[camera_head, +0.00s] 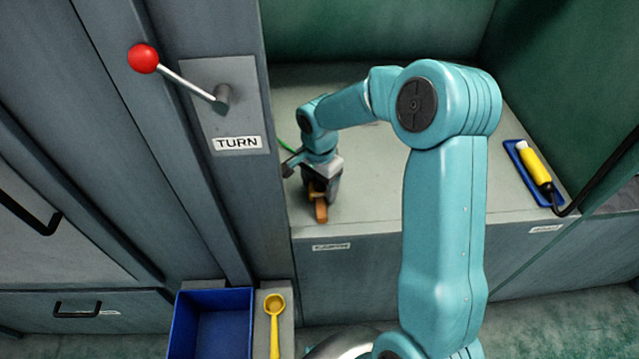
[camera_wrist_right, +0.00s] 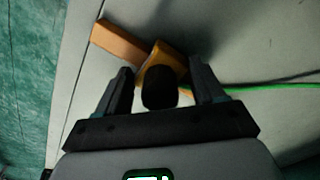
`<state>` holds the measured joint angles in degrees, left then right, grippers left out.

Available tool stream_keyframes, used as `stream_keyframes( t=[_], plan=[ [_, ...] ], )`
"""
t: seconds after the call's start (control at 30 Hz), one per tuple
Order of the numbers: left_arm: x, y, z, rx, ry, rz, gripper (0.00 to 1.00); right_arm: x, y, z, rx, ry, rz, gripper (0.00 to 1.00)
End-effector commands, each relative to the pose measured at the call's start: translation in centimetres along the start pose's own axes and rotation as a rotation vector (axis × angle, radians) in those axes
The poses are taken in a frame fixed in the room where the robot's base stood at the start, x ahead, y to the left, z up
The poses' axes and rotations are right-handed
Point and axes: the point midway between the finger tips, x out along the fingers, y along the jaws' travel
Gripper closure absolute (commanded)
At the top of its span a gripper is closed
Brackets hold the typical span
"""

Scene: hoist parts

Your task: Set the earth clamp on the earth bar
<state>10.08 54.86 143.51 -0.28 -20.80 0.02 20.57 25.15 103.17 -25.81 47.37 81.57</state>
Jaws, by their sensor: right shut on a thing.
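My right gripper (camera_head: 318,188) is low over the grey worktop, near its front left. In the right wrist view my right gripper (camera_wrist_right: 162,88) is shut on the earth clamp (camera_wrist_right: 165,62), a yellow piece with a black rounded grip between the fingers. A green cable runs from the clamp to the right. The earth bar (camera_wrist_right: 118,41), an orange-brown block, lies just beyond at upper left and meets the clamp's yellow part in the picture. I cannot tell whether the clamp is seated on it. The bar also shows in the head view (camera_head: 321,211). My left gripper is out of view.
A red-knobbed lever (camera_head: 143,58) on a TURN plate stands left of the worktop. A yellow tool (camera_head: 535,166) lies on a blue holder at right. A blue bin (camera_head: 209,293) and a yellow ladle-like tool (camera_head: 274,318) are at the front. The worktop's middle is partly behind my arm.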

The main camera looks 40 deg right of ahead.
Motion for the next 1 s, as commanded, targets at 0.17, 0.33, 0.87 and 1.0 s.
stream_keyframes(
  t=[0.17,0.33,0.87,1.0],
  plan=[
    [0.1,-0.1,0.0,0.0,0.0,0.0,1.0,0.1,0.0,0.0,0.0,0.0,-0.001,0.7],
    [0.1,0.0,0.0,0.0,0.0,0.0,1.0,0.1,0.0,0.0,0.0,0.0,-0.001,0.15],
    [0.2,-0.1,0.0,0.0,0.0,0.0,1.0,-2.3,-0.1,0.0,0.0,0.002,-0.005,0.02],
    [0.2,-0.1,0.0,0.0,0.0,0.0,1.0,-5.9,-0.1,0.0,0.0,0.003,-0.008,0.02]
  ],
)
